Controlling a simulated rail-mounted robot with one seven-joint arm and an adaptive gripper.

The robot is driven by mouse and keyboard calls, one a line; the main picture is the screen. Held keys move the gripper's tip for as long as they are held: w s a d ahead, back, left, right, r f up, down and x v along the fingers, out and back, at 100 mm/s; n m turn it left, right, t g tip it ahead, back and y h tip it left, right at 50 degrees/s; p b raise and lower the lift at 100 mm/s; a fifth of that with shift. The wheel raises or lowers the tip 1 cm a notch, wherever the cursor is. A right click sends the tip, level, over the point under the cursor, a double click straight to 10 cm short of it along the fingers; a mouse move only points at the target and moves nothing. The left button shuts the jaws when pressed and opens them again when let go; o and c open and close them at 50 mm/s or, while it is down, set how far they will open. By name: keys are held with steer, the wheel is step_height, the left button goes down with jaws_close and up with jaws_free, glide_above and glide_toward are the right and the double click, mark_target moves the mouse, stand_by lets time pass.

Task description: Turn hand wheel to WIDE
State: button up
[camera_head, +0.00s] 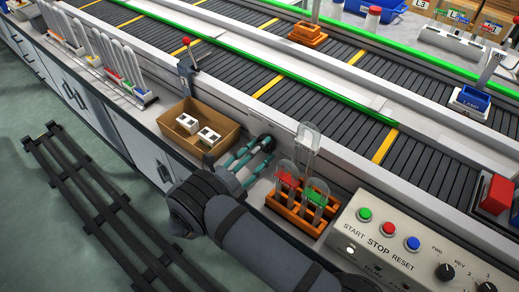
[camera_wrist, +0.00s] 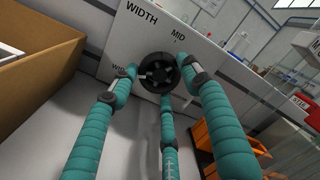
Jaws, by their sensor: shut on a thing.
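The hand wheel (camera_wrist: 157,70) is black, on a pale panel (camera_wrist: 203,47) marked WIDTH and MID, with a partly covered label starting "WID" at its left. My gripper (camera_wrist: 160,78) has three teal fingers shut around the wheel's rim, at left, right and below. In the head view, my gripper (camera_head: 250,154) reaches the panel between the cardboard box and the orange rack, and the wheel (camera_head: 265,141) is partly hidden by the fingers. I cannot tell which mark the wheel points to.
A cardboard box (camera_head: 172,136) with white parts stands close to the left of my gripper. A control panel (camera_head: 390,262) with buttons is further right. The conveyor (camera_head: 300,98) runs behind.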

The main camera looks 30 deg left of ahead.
steer(key=shift+d+f+n, duration=0.15)
steer(key=shift+d+n, duration=0.1)
steer(key=shift+n, duration=0.15)
steer(key=o, duration=1.1)
steer(key=shift+a, duration=0.1)
steer(key=s, duration=0.4)
steer(key=s+a, duration=0.1)
steer(key=s, duration=0.7)
steer(key=shift+a+f, duration=0.15)
steer(key=shift+w, duration=0.1)
steer(key=w, duration=0.8)
steer(key=w+d, duration=0.1)
steer(key=w, duration=0.2)
steer(key=shift+w+d+r, duration=0.1)
steer(key=shift+w+r, duration=0.2)
steer(key=shift+w, duration=0.1)
